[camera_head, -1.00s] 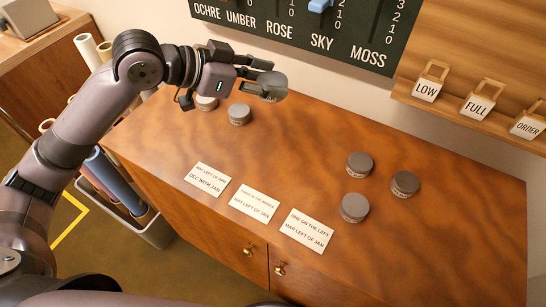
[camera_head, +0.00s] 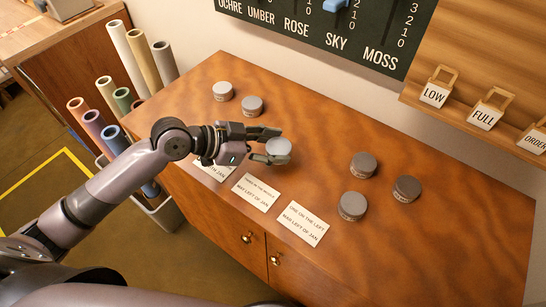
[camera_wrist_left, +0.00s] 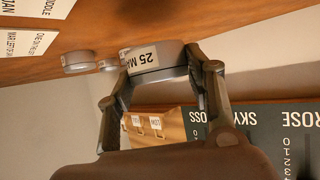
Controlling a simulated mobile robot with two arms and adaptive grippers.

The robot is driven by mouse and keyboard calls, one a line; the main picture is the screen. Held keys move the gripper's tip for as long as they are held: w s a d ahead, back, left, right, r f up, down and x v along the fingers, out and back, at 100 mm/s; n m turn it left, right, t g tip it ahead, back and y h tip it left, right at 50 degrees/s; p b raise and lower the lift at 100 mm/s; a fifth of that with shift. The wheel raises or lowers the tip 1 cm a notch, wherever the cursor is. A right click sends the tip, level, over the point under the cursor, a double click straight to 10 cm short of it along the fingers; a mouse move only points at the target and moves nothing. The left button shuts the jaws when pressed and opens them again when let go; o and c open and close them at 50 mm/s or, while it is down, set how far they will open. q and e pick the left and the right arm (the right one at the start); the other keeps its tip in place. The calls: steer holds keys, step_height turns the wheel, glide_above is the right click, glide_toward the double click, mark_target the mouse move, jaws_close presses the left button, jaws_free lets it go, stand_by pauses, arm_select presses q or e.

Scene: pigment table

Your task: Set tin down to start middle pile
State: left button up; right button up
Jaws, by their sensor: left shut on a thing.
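My left gripper (camera_head: 270,146) is shut on a grey round tin (camera_head: 280,147), over the table behind the middle card (camera_head: 256,192). In the left wrist view the held tin (camera_wrist_left: 153,58) is between both fingers, its label reading "25 MA" before it is cut off. I cannot tell whether it touches the table. Two tins, one (camera_head: 223,91) and another (camera_head: 252,105), stand at the back left. Three more, one (camera_head: 363,165), one (camera_head: 407,188) and one (camera_head: 352,206), stand at the right. My right gripper is out of view.
The wooden table (camera_head: 450,240) is clear between the held tin and the right-hand tins. A left card is partly covered by my gripper; a right card (camera_head: 303,222) lies near the front edge. A wall board (camera_head: 310,30) and a shelf with tagged blocks (camera_head: 486,113) are behind.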

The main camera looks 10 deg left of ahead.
mark_target(273, 168)
arm_select(q)
step_height(273, 168, down, 4)
steer(key=shift+f, duration=0.45)
steer(key=o, duration=1.2)
steer(key=shift+r, duration=0.1)
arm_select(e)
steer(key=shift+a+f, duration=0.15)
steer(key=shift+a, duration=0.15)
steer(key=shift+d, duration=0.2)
